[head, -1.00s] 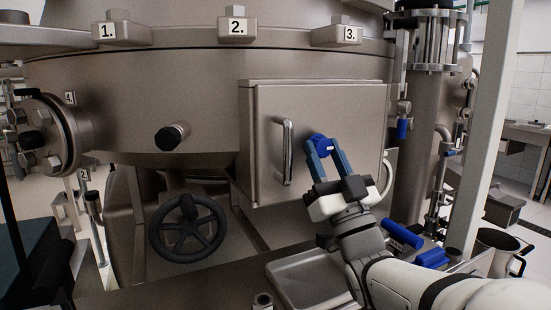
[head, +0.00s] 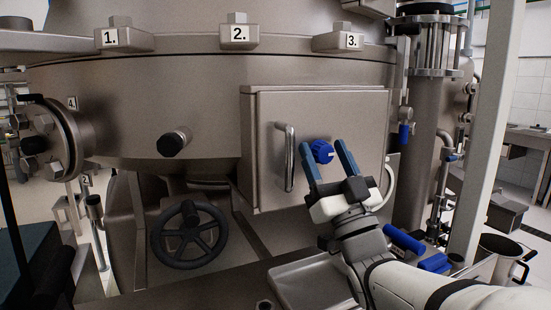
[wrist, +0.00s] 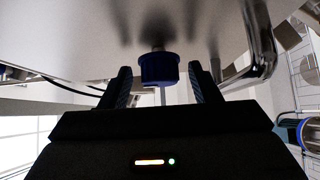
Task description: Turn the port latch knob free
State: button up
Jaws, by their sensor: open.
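The blue port latch knob (head: 321,151) sits on the front of a square metal door (head: 345,115), right of its vertical bar handle (head: 289,158). A white pointer mark shows on the knob's face. My gripper (head: 323,156) is open, with its blue fingers pointing toward the door, below and around the knob in the head view. In the wrist view the knob (wrist: 159,68) appears between and beyond the two fingertips (wrist: 159,72), with a visible gap on each side. The fingers do not touch it there. How deep the fingertips reach along the knob is hard to tell.
A black handwheel (head: 188,234) is at lower left. A metal tray (head: 315,282) lies below the door. Blue-handled parts (head: 404,240) and a metal pot (head: 499,258) are to the right. The bar handle stands out close to my left finger.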

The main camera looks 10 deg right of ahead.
aim_at(329, 101)
notch_tip(329, 101, up, 9)
jog(key=shift+r+p, duration=0.2)
jog(key=shift+p, duration=0.7)
